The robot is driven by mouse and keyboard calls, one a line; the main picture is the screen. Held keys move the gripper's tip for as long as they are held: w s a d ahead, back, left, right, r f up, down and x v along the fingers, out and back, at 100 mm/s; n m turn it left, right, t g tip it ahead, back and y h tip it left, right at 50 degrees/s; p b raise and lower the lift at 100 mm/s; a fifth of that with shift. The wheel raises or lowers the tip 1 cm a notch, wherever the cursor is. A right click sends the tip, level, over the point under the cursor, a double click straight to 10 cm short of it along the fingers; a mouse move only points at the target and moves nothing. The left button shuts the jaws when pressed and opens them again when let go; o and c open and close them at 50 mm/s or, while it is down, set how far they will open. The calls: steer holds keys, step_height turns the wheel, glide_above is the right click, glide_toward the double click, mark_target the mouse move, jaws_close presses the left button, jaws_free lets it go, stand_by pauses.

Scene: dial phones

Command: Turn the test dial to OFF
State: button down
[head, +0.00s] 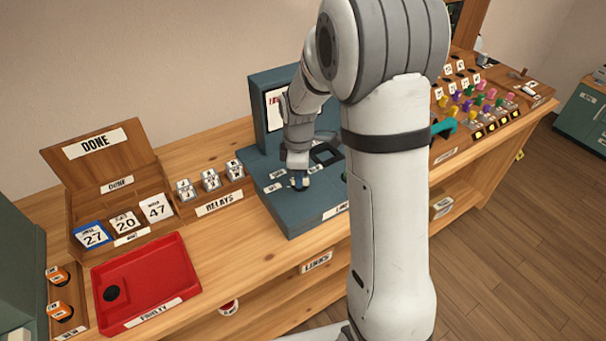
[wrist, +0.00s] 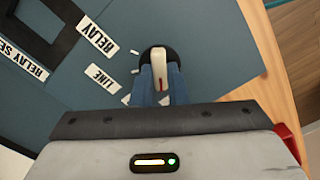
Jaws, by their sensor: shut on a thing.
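The test dial (wrist: 159,62) is a black round base with a pale pointer knob bearing a red mark, set in the blue-grey test unit (head: 312,219). In the wrist view the labels LINE (wrist: 102,78) and RELAY (wrist: 97,37) lie to the left of the dial. No OFF label is readable. My gripper (wrist: 160,85) is over the dial, its blue fingers shut on the pale knob. In the head view my gripper (head: 299,182) reaches down to the unit's left front part, and the fingers mostly hide the dial.
A rack of relays (head: 211,181) stands left of the unit. Farther left are a red FAULTY tray (head: 150,277) and a wooden DONE box (head: 98,146) with numbered cards. A panel of coloured plugs (head: 475,100) is at right. My arm hides the middle of the bench.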

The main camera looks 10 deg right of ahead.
steer(key=shift+w+d+r+n, duration=0.1)
steer(key=shift+w+d+n, duration=0.05)
steer(key=shift+n, duration=1.05)
steer(key=shift+w+r, duration=0.1)
steer(key=c, duration=1.4)
jaws_free()
steer(key=shift+c, duration=0.2)
step_height(320, 180, up, 8)
steer(key=shift+f, duration=0.2)
